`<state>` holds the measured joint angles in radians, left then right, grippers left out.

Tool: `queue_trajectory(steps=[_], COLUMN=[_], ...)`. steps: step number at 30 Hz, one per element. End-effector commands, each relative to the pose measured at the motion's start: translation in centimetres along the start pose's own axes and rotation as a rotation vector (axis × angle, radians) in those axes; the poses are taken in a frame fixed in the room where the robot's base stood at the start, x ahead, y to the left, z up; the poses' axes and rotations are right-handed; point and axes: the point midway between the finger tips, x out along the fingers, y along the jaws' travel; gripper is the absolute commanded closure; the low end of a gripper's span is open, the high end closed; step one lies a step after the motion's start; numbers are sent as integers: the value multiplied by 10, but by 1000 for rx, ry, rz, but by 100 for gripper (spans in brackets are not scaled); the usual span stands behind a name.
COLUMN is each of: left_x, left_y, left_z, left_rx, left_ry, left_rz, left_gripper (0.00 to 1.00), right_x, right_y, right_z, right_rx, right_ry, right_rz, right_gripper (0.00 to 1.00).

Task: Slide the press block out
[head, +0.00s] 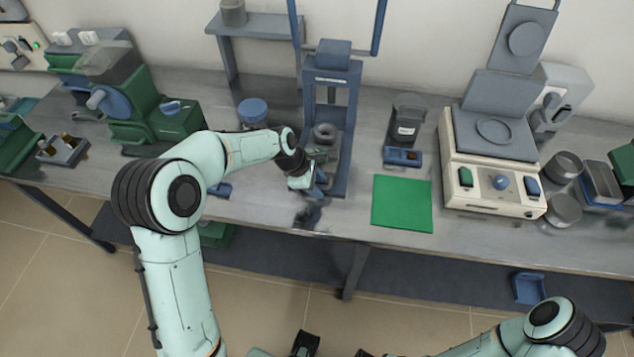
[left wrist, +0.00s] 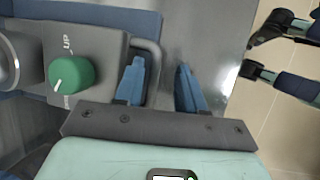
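The blue press frame (head: 345,125) stands on the bench near the middle of the head view. The grey press block (left wrist: 95,85) shows at left in the left wrist view, with a green knob (left wrist: 70,74) marked UP and a grey loop handle (left wrist: 154,62) on its side. My left gripper (head: 314,184) is low at the front of the press; its own wrist and fingers hide much of the block there. In the left wrist view its blue fingers (left wrist: 160,88) are apart, one inside the loop and one outside, with the handle bar between them.
A green mat (head: 402,204) lies right of the press. A blue-lidded jar (head: 252,112) stands left of the press. The bench's front edge is close to the left gripper.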

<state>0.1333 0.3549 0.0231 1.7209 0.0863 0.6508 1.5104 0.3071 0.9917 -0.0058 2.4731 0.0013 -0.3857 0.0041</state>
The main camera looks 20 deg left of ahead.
Motion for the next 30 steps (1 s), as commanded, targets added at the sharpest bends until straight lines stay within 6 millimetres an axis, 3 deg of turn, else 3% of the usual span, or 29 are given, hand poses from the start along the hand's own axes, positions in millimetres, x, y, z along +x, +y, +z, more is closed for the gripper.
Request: queue_trajectory(steps=[7,21,30], left_x=[-20,-118,-135], left_y=[2,0,-1], left_z=[0,0,0], left_rx=[1,1,0], left_ry=[1,0,0], left_rz=[6,4,1], left_gripper=[61,61,61], right_x=[-1,-10,-11], right_y=[-1,-4,-5], right_z=[0,-2,-3], right_rx=[0,-2,-2], right_ry=[1,5,6], right_rz=[0,-2,-2], right_gripper=[57,57,57])
